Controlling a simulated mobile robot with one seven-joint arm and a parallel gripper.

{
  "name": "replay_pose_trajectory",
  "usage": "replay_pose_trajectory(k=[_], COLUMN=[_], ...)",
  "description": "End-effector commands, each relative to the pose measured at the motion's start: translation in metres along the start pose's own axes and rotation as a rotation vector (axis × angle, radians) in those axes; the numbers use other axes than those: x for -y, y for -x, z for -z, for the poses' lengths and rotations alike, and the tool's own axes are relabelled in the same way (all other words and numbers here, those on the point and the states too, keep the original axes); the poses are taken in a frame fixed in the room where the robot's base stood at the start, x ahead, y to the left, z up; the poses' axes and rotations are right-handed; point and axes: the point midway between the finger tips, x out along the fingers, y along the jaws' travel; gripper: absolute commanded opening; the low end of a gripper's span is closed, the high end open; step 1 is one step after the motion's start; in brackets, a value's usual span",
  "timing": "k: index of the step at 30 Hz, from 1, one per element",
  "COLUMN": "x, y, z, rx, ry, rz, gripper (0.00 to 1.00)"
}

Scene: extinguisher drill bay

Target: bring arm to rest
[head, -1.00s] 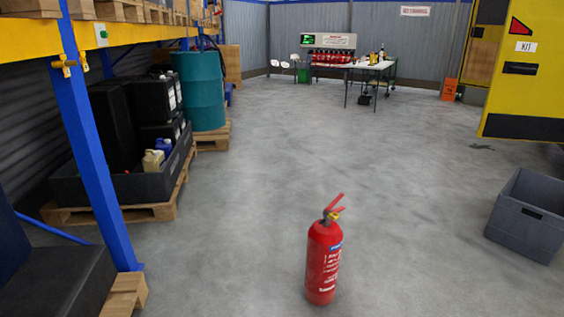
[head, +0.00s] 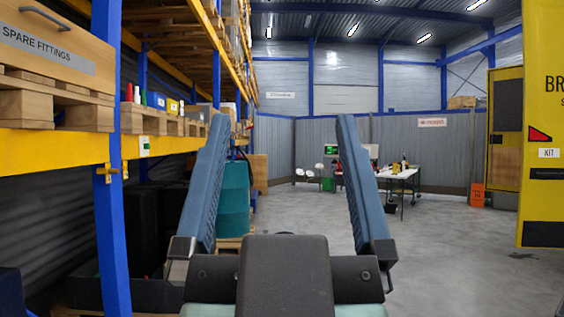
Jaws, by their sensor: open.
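My gripper (head: 280,165) stands raised in the middle of the head view, its two long blue-grey fingers pointing up and spread wide apart. Nothing is between the fingers. The gripper's dark body fills the lower middle of the view and hides the floor there. It is held in free air in front of the camera. The red fire extinguisher is not in view now.
A blue and yellow rack (head: 110,150) with pallets stands close on the left. A teal drum (head: 233,200) is partly hidden behind the left finger. A table (head: 402,174) is far back. Open floor (head: 450,260) lies right of centre.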

Motion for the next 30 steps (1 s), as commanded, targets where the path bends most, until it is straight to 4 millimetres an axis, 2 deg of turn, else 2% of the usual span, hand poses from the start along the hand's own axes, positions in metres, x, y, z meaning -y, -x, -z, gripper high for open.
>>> replay_pose_trajectory(k=[3, 10, 14, 20, 30], x=[0.001, 0.001, 0.001, 0.002, 0.003], y=[0.000, 0.000, -0.006, -0.035, -0.110], z=[0.010, 0.009, 0.015, 0.043, 0.117], rx=[-0.030, -0.025, -0.024, -0.023, -0.023], ry=[0.012, 0.011, 0.010, 0.010, 0.009], rz=[0.004, 0.004, 0.003, 0.004, 0.004], gripper=[0.95, 0.95, 0.95, 0.95, 0.95])
